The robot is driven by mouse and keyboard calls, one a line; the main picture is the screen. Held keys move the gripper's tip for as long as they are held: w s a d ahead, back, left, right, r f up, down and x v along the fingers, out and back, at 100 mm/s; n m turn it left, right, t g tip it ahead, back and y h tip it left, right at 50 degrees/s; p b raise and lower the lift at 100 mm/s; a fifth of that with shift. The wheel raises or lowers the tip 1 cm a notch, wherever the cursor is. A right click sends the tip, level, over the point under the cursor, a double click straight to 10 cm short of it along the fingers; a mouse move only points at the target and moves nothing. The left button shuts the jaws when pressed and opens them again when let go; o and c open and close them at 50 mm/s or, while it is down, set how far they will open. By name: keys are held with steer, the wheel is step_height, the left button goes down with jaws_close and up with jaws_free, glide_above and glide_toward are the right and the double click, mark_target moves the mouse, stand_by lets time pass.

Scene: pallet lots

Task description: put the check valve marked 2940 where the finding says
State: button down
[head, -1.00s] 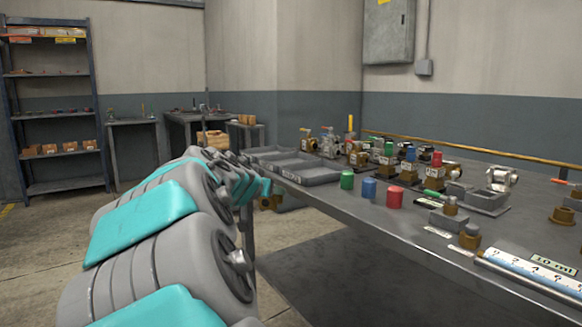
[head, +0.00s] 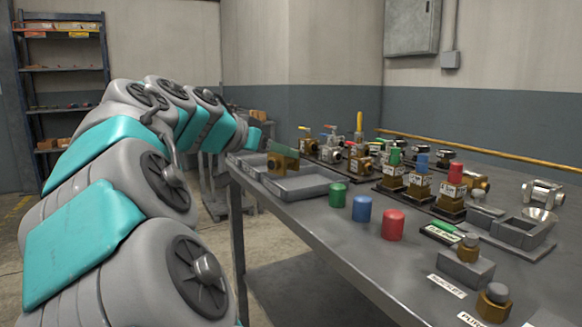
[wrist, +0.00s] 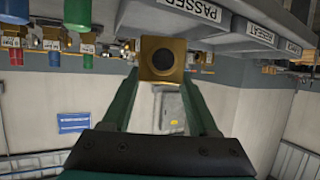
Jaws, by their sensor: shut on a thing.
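In the wrist view the valve (wrist: 161,60) sits between both fingers. My gripper (wrist: 161,68) is shut on it, at the end of my arm on the left of the head view. No 2940 mark is readable on it. Grey trays (head: 303,188) lie under and behind the valve. In the wrist view the tray fronts appear upside down, with labels PASSED (wrist: 192,8) and RESEAT (wrist: 254,30); a third label is hard to read.
Green (head: 338,194), blue (head: 362,208) and red (head: 392,225) cylinders stand right of the trays. Several tagged valves (head: 420,188) stand behind them. A grey fixture (head: 520,230) and small blocks are at the right. The table's front-left edge is clear.

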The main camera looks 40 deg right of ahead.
steer(key=w+d, duration=0.3)
steer(key=w, duration=0.1)
steer(key=w+d+f+p, duration=0.1)
steer(key=w+d, duration=0.2)
steer(key=w, duration=0.1)
steer(key=w+d+p, duration=0.1)
steer(key=w+d, duration=0.3)
steer(key=shift+w+f, duration=0.2)
steer(key=shift+f, duration=1.75)
steer(key=shift+c, duration=0.8)
jaws_free()
steer(key=shift+f, duration=0.1)
steer(key=v, duration=1.2)
steer(key=shift+b, duration=0.45)
steer(key=shift+s, duration=0.1)
